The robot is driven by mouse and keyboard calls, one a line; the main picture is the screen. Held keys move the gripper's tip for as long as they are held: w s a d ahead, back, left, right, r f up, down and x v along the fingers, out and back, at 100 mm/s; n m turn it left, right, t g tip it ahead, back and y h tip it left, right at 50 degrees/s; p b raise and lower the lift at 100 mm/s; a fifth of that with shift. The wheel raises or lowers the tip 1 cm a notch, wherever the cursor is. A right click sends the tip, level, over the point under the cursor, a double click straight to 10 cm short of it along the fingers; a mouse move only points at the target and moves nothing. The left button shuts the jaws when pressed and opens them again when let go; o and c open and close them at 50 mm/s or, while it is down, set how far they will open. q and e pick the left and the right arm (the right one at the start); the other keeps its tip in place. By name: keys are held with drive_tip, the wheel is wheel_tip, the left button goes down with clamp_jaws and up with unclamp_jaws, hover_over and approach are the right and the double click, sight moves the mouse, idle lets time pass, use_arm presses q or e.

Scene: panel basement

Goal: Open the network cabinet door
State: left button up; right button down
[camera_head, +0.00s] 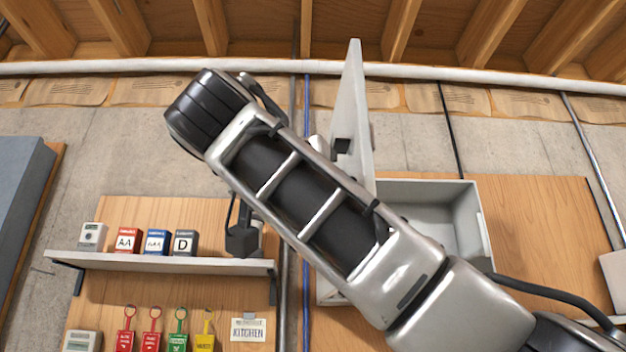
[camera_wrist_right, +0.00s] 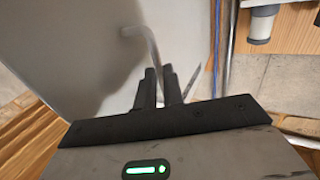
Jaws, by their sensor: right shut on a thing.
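The network cabinet (camera_head: 478,222) is a light grey box on the plywood wall, partly hidden behind my right arm. Its door (camera_head: 354,100) stands swung out from the left side, seen nearly edge-on, and the grey interior shows. In the right wrist view the door's pale face (camera_wrist_right: 75,50) fills the left. A bent metal handle (camera_wrist_right: 140,35) on it runs down between the dark fingers of my right gripper (camera_wrist_right: 160,85), which is shut on it. My left gripper is in neither view.
A shelf (camera_head: 160,262) with small boxes (camera_head: 156,241) is at the left, with colored tags (camera_head: 150,335) hanging below. Vertical pipes (camera_head: 293,300) run just left of the cabinet. A white pipe (camera_head: 180,67) crosses above, near the door's top.

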drive_tip(key=shift+w+d+r, duration=0.15)
drive_tip(key=shift+w, duration=0.1)
drive_tip(key=c, duration=1.6)
unclamp_jaws()
drive_tip(key=shift+w, duration=0.15)
drive_tip(key=shift+o, duration=0.4)
drive_tip(key=shift+w+f, duration=0.3)
drive_tip(key=shift+w, duration=0.25)
drive_tip(key=b+v, duration=0.2)
drive_tip(key=v, duration=0.6)
drive_tip(key=shift+s+r, duration=0.2)
drive_tip(key=shift+s, duration=0.05)
